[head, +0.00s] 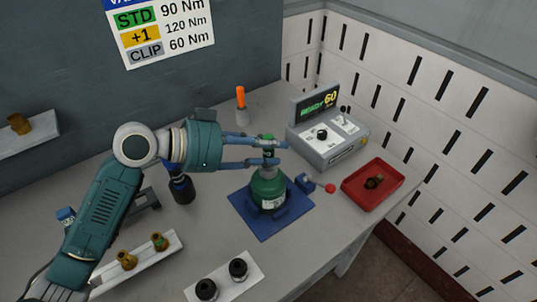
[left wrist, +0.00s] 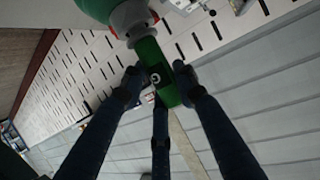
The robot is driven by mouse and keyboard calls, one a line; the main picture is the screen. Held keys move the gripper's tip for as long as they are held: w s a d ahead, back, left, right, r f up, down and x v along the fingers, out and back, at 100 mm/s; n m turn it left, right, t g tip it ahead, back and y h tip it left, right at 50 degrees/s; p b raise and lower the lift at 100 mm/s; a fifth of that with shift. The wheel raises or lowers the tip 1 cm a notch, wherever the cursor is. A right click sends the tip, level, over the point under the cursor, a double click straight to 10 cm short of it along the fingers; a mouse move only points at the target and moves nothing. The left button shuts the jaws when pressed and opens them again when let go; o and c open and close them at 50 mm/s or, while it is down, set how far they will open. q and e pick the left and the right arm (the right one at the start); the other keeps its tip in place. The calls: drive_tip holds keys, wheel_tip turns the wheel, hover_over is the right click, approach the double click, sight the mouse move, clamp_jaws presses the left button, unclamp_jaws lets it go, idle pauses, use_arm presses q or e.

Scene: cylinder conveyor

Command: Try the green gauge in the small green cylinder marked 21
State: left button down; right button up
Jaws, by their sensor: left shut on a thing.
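The small green cylinder (head: 268,188) stands upright in a blue holder (head: 252,218) on the table. Its marking is too small to read. My left gripper (head: 271,151) is directly above it, shut on the green gauge (head: 268,141), an upright green piece over the cylinder's neck. In the left wrist view the gauge (left wrist: 160,82) lies between the fingers (left wrist: 157,88). Its end meets the grey neck (left wrist: 131,18) of the cylinder (left wrist: 98,8). I cannot tell how far it sits in the neck. My right gripper is out of view.
A grey control box (head: 326,137) reading READY 60 stands behind right. A red tray (head: 357,196) with a dark fitting is at the right. A white rack (head: 137,262) with brass fittings and a white plate (head: 228,285) with black pieces lie in front. An orange-handled tool (head: 240,97) stands behind.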

use_arm(q)
drive_tip(key=shift+r+p, duration=2.45)
drive_tip(key=shift+r, duration=0.95)
drive_tip(key=shift+f, duration=0.1)
